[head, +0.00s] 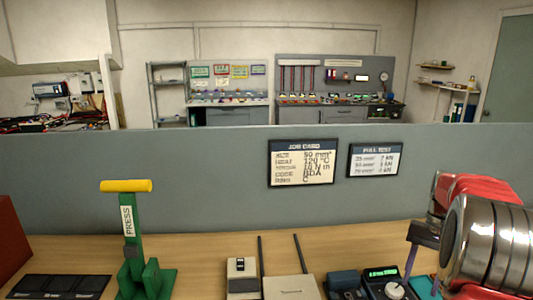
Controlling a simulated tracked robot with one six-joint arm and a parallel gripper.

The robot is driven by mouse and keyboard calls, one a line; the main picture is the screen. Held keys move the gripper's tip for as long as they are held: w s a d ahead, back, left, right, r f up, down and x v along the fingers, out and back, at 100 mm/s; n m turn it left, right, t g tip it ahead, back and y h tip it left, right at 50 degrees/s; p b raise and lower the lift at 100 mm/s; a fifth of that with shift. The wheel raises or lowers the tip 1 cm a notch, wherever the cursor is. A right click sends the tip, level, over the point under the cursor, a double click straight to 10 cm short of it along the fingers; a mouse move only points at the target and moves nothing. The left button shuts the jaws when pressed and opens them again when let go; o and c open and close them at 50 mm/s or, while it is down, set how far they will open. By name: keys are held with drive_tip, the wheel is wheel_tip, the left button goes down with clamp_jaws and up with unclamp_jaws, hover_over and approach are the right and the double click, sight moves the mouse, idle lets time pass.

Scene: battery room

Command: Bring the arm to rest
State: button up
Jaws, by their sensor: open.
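My arm shows at the right edge as red links (476,186) and a thick chrome-ringed cylinder (492,245). It is above the right end of the wooden bench (212,250). I cannot make out my gripper or its fingertips in this view.
A green press (130,243) with a yellow handle stands at the left by dark trays (62,287). Small boxes, a beige device (242,280) and a dark meter (380,283) line the front. A grey panel (210,180) with two cards closes the back. Mid-bench is clear.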

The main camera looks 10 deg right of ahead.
drive_tip(key=s+a+r+n+t, duration=0.2)
drive_tip(key=s+a+n, duration=0.1)
drive_tip(key=a, duration=0.8)
drive_tip(key=s+a+r+n+t+h, duration=0.1)
drive_tip(key=s+a, duration=0.4)
drive_tip(key=a, duration=0.7)
drive_tip(key=s+a+r+n+t+h, duration=0.1)
drive_tip(key=s+a+r+n+t, duration=0.3)
drive_tip(key=a, duration=0.8)
drive_tip(key=shift+s+a+r+n, duration=0.25)
drive_tip(key=shift+s+n, duration=0.25)
drive_tip(key=shift+n, duration=0.1)
